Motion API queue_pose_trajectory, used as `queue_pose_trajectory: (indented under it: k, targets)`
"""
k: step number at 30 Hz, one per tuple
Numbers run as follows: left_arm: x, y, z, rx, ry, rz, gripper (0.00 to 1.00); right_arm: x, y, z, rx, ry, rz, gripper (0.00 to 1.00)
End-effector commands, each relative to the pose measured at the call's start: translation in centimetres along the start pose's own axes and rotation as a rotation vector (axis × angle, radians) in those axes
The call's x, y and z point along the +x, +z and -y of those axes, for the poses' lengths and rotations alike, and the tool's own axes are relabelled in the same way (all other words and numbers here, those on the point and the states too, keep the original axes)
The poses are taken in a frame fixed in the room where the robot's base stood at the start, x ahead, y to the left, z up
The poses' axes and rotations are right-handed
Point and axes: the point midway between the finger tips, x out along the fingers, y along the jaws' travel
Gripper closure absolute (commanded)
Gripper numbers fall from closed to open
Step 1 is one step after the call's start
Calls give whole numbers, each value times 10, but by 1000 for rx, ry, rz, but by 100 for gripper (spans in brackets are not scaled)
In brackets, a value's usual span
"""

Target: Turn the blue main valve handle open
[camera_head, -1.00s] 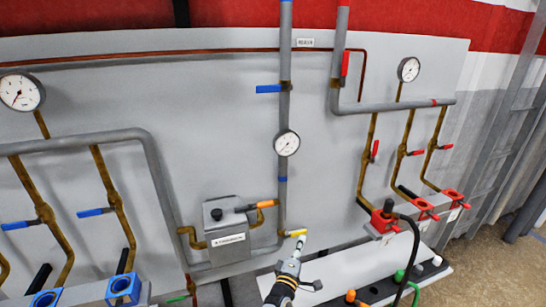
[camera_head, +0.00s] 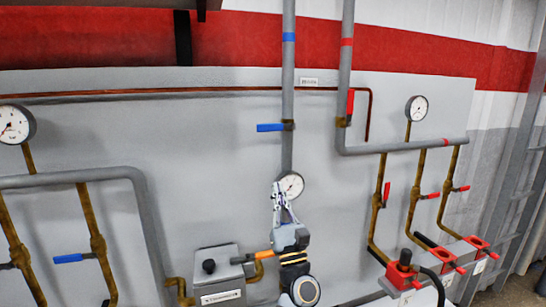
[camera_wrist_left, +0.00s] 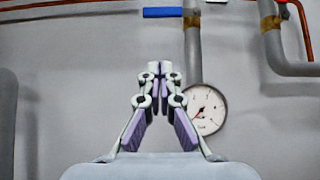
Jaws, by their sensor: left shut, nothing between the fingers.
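The blue main valve handle (camera_head: 270,127) points left, crosswise to the vertical grey pipe (camera_head: 288,85) it is mounted on. It also shows at the top of the left wrist view (camera_wrist_left: 163,12), beyond my fingertips. My left gripper (camera_head: 278,187) is shut and empty. It points upward just below the handle in the head view, apart from it, and partly covers the left edge of the round gauge (camera_head: 291,185). In the left wrist view my left gripper (camera_wrist_left: 160,68) shows its fingertips together. My right gripper is not in view.
A red handle (camera_head: 350,102) stands upright on the pipe to the right. Red valve blocks (camera_head: 403,276) stand lower right. The panel left of the blue handle is clear.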

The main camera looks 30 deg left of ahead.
Motion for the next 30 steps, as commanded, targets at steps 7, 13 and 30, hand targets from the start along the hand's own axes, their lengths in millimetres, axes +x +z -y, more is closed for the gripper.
queue_pose_trajectory:
  k: [7, 13, 30]
  targets:
    - [49, 7, 0, 4, -2, 5, 100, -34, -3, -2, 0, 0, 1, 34]
    - [92, 6, 0, 5, -1, 4, 100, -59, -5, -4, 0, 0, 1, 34]
    - [125, 28, 0, 3, -1, 0, 100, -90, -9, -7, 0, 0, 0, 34]
